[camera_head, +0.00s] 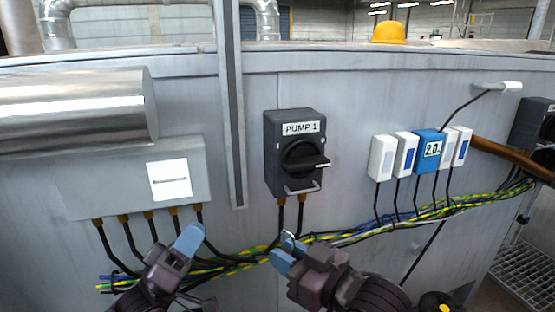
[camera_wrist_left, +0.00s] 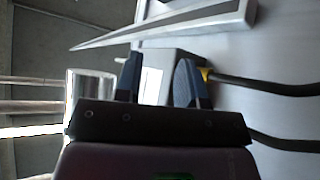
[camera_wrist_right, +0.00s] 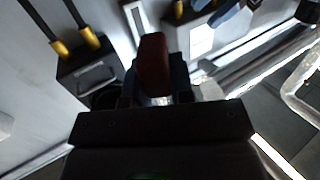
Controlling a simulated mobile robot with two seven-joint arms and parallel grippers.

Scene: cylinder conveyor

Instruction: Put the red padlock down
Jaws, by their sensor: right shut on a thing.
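The red padlock (camera_wrist_right: 153,65) is a dark red block between the fingers of my right gripper (camera_wrist_right: 153,88) in the right wrist view. In the head view my right gripper (camera_head: 285,255) is low in front of the cables, below the PUMP 1 switch (camera_head: 292,150). My left gripper (camera_head: 188,242) is below the grey box on the left. In the left wrist view its fingers (camera_wrist_left: 160,80) are apart with nothing between them.
A grey junction box (camera_head: 125,180) with several cables is on the left under a shiny cylinder (camera_head: 75,108). White boxes and a blue box marked 2.8 (camera_head: 428,150) are on the right. A yellow dome (camera_head: 389,33) sits on the top edge.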

